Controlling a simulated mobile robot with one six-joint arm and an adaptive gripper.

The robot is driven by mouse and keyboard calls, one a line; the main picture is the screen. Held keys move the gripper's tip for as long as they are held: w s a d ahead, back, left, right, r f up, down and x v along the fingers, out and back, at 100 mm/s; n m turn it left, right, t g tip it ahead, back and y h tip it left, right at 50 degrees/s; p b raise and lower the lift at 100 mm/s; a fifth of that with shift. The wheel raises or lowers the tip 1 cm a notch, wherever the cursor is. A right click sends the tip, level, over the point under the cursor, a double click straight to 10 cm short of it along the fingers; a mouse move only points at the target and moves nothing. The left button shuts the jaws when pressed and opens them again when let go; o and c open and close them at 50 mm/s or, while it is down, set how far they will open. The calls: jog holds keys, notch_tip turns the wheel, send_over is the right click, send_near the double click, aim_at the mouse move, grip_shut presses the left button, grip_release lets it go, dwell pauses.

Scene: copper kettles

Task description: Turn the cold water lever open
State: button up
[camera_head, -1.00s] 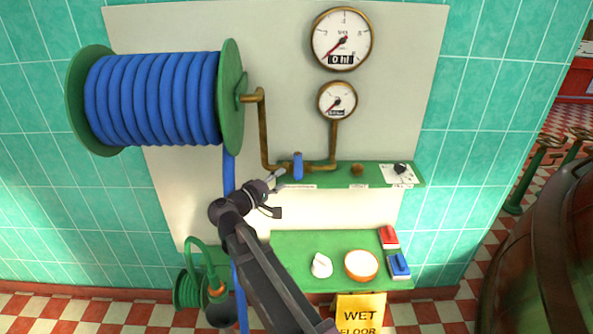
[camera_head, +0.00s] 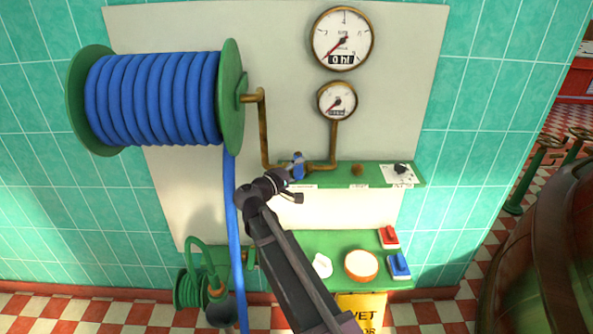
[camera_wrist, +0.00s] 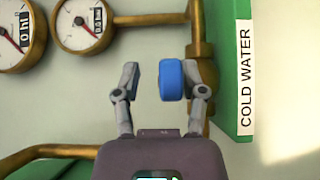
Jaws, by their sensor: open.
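The blue cold water lever (camera_head: 298,164) stands upright on the brass pipe above the green shelf in the head view. In the wrist view the lever (camera_wrist: 171,80) lies between the two fingers of my gripper (camera_wrist: 161,82), close to the right finger, with a gap to the left finger. My gripper (camera_head: 291,184) is open at the lever in the head view; its fingertips are small there. A white label reading COLD WATER (camera_wrist: 245,77) is on the green shelf edge beside the lever.
Two gauges (camera_head: 342,38) are on the white panel above. The brass pipe (camera_head: 263,130) runs beside the lever. A blue hose reel (camera_head: 150,98) is at left. The green shelf (camera_head: 335,172) holds a brown knob (camera_head: 358,169). A lower shelf (camera_head: 290,243) holds a bowl (camera_head: 361,265) and brushes (camera_head: 389,237).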

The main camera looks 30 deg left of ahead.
jog(key=c, duration=0.7)
jog(key=shift+w+a, duration=0.1)
grip_shut()
jog(key=shift+w+a, duration=0.1)
jog(key=shift+o, duration=1.8)
grip_release()
jog(key=o, duration=0.4)
jog(key=shift+r, duration=0.15)
jog(key=shift+s, duration=0.2)
